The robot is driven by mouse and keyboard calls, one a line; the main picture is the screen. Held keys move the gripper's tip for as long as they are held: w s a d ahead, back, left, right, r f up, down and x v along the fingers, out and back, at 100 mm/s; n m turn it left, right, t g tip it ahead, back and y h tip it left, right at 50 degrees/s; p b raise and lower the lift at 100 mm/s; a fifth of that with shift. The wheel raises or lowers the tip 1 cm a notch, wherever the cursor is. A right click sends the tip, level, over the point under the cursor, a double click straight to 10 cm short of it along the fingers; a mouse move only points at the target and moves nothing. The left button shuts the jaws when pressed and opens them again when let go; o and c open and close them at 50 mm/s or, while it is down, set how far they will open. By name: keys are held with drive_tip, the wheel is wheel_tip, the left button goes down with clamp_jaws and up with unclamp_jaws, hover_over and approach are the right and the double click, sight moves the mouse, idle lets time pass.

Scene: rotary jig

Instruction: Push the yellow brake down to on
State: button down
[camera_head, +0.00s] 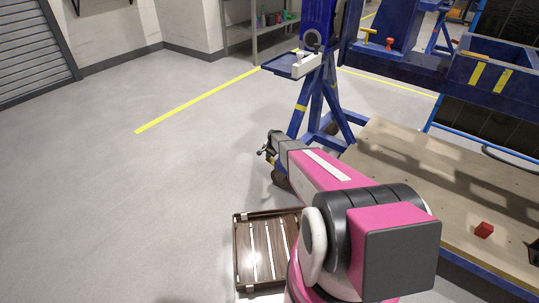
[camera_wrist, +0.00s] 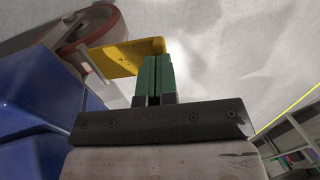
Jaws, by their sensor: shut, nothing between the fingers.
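The yellow brake (camera_wrist: 118,58) is a flat plate that juts out beside a caster wheel (camera_wrist: 90,28) with a reddish rim in the wrist view. My gripper (camera_wrist: 153,62) has green fingers pressed together with nothing between them. Its fingertips overlap the right part of the brake in the picture; I cannot tell whether they touch it. In the head view my gripper (camera_head: 266,151) is low by the foot of the blue jig stand (camera_head: 327,85), near a caster (camera_head: 280,179).
A blue frame part (camera_wrist: 45,110) fills the left of the wrist view, close to my gripper. In the head view a wooden slatted crate (camera_head: 240,250) is below my arm. Open floor lies left.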

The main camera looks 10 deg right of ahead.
idle(0.3)
drive_tip(key=shift+w+a+f+g+h, duration=0.35)
drive_tip(key=shift+w+f+g+h, duration=0.1)
drive_tip(key=shift+f+g+h, duration=0.2)
drive_tip(key=shift+w+a+f+g+h, duration=0.1)
drive_tip(key=shift+a+f+g+h, duration=0.05)
drive_tip(key=shift+f+g+h, duration=0.45)
drive_tip(key=shift+w+a+f+g+h, duration=0.15)
drive_tip(key=shift+f+g+h, duration=0.2)
drive_tip(key=shift+f, duration=0.35)
drive_tip(key=shift+f, duration=0.1)
wheel_tip(320, 180, up, 14)
drive_tip(key=w+a, duration=0.2)
drive_tip(key=shift+a, duration=0.25)
drive_tip(key=s+d+r+n, duration=0.1)
drive_tip(key=s+r+n, duration=0.2)
drive_tip(key=s+r, duration=0.5)
drive_tip(key=s+d+r+n, duration=0.2)
drive_tip(key=s+r, duration=0.6)
drive_tip(key=s, duration=1.4)
drive_tip(key=s+d+r+n+t+y, duration=0.1)
drive_tip(key=s+r+n, duration=0.3)
drive_tip(key=s+r, duration=0.5)
drive_tip(key=s+d, duration=0.1)
drive_tip(key=s, duration=0.5)
